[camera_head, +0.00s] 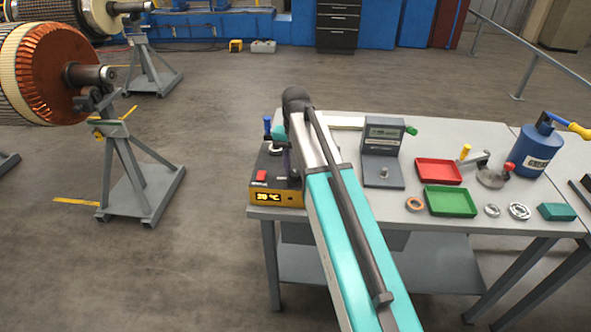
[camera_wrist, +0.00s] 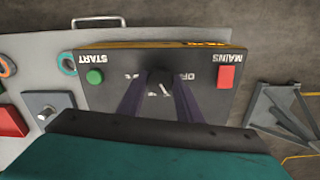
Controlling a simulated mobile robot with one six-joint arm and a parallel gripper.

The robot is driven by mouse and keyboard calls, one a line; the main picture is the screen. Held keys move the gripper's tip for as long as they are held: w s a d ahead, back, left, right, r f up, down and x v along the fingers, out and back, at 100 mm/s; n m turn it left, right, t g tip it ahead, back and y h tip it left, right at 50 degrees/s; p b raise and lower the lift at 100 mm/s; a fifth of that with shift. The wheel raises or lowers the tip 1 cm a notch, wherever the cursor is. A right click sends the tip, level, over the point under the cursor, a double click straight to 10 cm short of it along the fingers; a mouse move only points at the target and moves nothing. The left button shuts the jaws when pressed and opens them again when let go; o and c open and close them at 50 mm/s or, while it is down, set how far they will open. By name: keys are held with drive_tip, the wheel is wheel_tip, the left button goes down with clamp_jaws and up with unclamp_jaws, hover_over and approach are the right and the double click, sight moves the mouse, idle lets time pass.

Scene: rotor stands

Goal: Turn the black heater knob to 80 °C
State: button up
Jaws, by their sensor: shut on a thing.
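The heater box (camera_head: 289,199) stands at the table's left end, with a dark top and a yellow front. Its lit display (camera_head: 268,197) seems to read 20 °C. In the wrist view the black knob (camera_wrist: 160,80) sits mid-panel with a white pointer mark, beside partly covered lettering that includes OFF. My gripper (camera_wrist: 160,92) is shut on the knob, one finger on each side. In the head view my arm hides the knob and the fingertips. A green START button (camera_wrist: 95,76) and a red MAINS switch (camera_wrist: 226,77) flank the knob.
A grey instrument (camera_head: 383,155) stands right of my arm. Farther right are a red tray (camera_head: 439,171), a green tray (camera_head: 450,201), several rings and a blue canister (camera_head: 537,150). A blue-topped item (camera_head: 267,127) stands behind the heater. Floor left of the table is open up to a rotor stand (camera_head: 140,190).

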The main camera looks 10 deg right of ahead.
sight(295, 173)
drive_tip(key=o, duration=1)
drive_tip(key=shift+o, duration=0.2)
drive_tip(key=shift+r, duration=0.1)
wheel_tip(295, 173, up, 14)
drive_tip(key=p, duration=0.7)
drive_tip(key=shift+f+p, duration=0.2)
drive_tip(key=shift+p, duration=0.15)
